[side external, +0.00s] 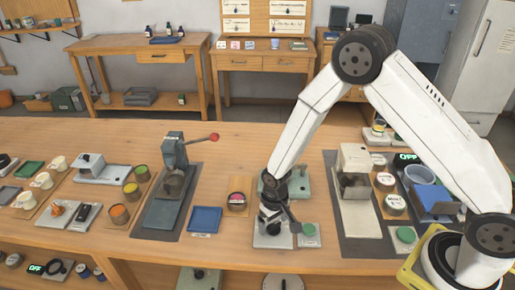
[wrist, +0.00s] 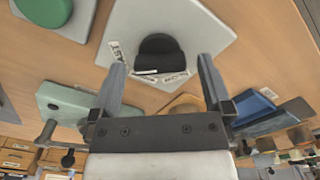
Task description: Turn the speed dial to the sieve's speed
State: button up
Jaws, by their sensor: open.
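The speed dial (wrist: 160,58) is a dark round knob on a pale grey plate (wrist: 205,22). A white line shows on its near edge. Labels lie around it; one reads "FAST", the others are too small or tilted to read surely. My gripper (wrist: 161,64) is open, its two fingers apart on either side of the dial in the wrist view, with gaps showing. I cannot tell its height above the plate. In the side view, my gripper (side external: 273,217) is over the grey plate (side external: 272,241) and hides most of the dial. A sieve is not clearly identifiable.
A green button (side external: 309,229) on a grey plate stands just right of the dial plate. A grey-green machine (side external: 299,186) is close behind my gripper. A tin (side external: 237,199) and a blue tray (side external: 205,219) are to the left.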

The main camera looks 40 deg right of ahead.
jog(key=shift+f, duration=0.15)
jog(key=c, duration=1.2)
jog(key=shift+n, duration=0.4)
jog(key=n, duration=1)
